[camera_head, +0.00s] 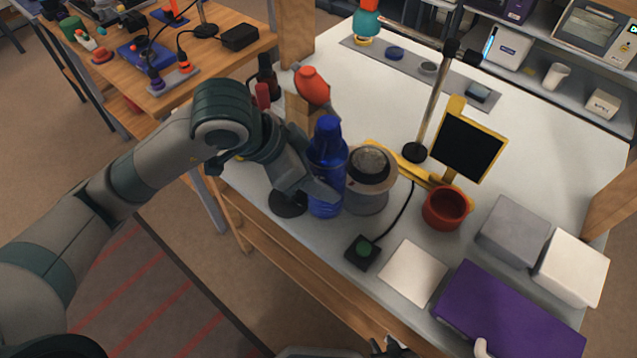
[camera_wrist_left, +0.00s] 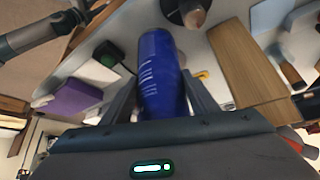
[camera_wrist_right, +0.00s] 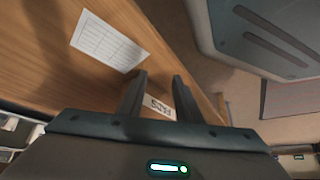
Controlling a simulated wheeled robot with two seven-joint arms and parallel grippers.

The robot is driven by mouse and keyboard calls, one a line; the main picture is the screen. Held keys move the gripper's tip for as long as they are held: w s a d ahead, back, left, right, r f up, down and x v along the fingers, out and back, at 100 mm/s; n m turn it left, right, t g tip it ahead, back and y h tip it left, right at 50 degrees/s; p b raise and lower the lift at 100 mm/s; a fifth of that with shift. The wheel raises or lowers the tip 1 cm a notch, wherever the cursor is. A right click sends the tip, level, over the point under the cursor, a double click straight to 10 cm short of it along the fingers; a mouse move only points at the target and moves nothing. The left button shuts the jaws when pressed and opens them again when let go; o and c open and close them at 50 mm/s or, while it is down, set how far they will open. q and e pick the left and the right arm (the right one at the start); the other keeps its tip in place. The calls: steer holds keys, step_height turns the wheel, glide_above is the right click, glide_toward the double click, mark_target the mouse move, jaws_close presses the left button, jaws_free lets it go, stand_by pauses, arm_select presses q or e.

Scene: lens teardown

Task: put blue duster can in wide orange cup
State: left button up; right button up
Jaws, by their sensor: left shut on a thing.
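The blue duster can (camera_head: 327,152) stands upright near the front left edge of the white table. My left gripper (camera_head: 322,190) is shut around its lower body; the can also shows between the fingers in the left wrist view (camera_wrist_left: 160,75). I cannot tell whether its base touches the table. The wide orange cup (camera_head: 446,208), reddish and open at the top, stands to the right with its dark inside visible. My right gripper (camera_wrist_right: 158,95) is open and empty beside the wooden table front; only a bit shows at the bottom of the head view.
A grey round container (camera_head: 369,178) stands just right of the can. A black box with a green button (camera_head: 362,252) and cable lies in front. A yellow stand with a black panel (camera_head: 467,146) is behind the cup. Grey, white and purple boxes (camera_head: 510,312) fill the right.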

arm_select(q)
step_height(320, 180, down, 3)
steer(key=shift+r+b, duration=0.15)
steer(key=shift+b, duration=0.15)
arm_select(e)
steer(key=shift+s+d+f+g, duration=0.25)
steer(key=shift+d+f+g, duration=0.1)
steer(key=shift+d, duration=0.1)
steer(key=shift+s+d+f, duration=0.1)
steer(key=shift+d+f, duration=0.05)
steer(key=shift+f, duration=0.05)
